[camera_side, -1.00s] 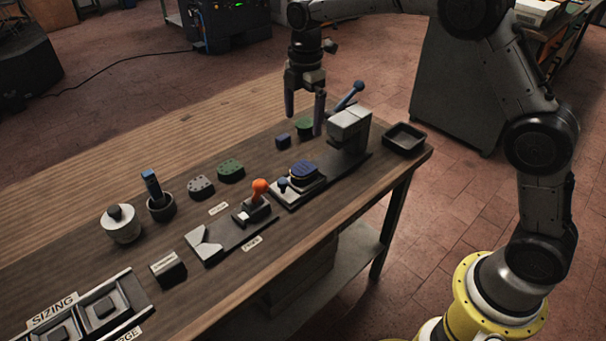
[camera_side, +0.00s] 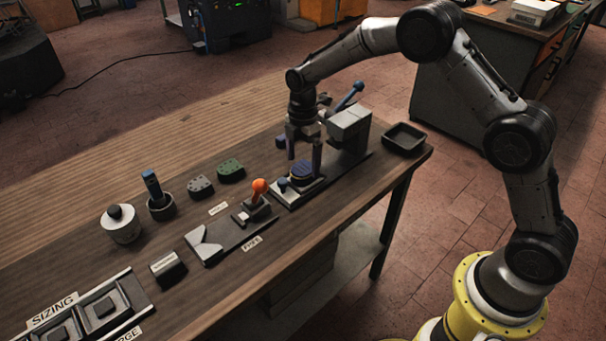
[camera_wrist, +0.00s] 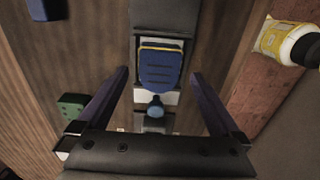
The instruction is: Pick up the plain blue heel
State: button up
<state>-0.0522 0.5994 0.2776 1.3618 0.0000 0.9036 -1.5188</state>
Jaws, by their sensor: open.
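A blue piece with dark grooves (camera_side: 302,168) lies on the press base; in the wrist view it (camera_wrist: 160,72) is centred, with a yellow edge at its far end. A small plain blue block (camera_side: 280,141) lies on the table behind my gripper, partly hidden; a dark blue block also shows at the wrist view's top left (camera_wrist: 46,9). My gripper (camera_side: 304,168) points down over the press base, open. Its fingers stand either side of the grooved piece in the wrist view (camera_wrist: 160,74).
The grey press head (camera_side: 349,127) with a blue lever (camera_side: 349,96) stands close to my gripper's right. An orange-knobbed fixture (camera_side: 259,193) is in front-left.

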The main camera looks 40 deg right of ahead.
jog(key=shift+f, duration=1.3)
jog(key=c, duration=1.5)
jog(key=shift+o, duration=0.2)
jog(key=shift+r, duration=0.1)
jog(key=shift+r, duration=0.4)
notch_tip(320, 180, up, 3)
jog(key=shift+s+d+f, duration=0.1)
jog(key=shift+s, duration=0.05)
jog(key=s+r, duration=0.9)
jog(key=s, duration=0.4)
jog(key=shift+s+d+r, duration=0.2)
jog(key=shift+s+d, duration=0.1)
jog(key=shift+s, duration=0.05)
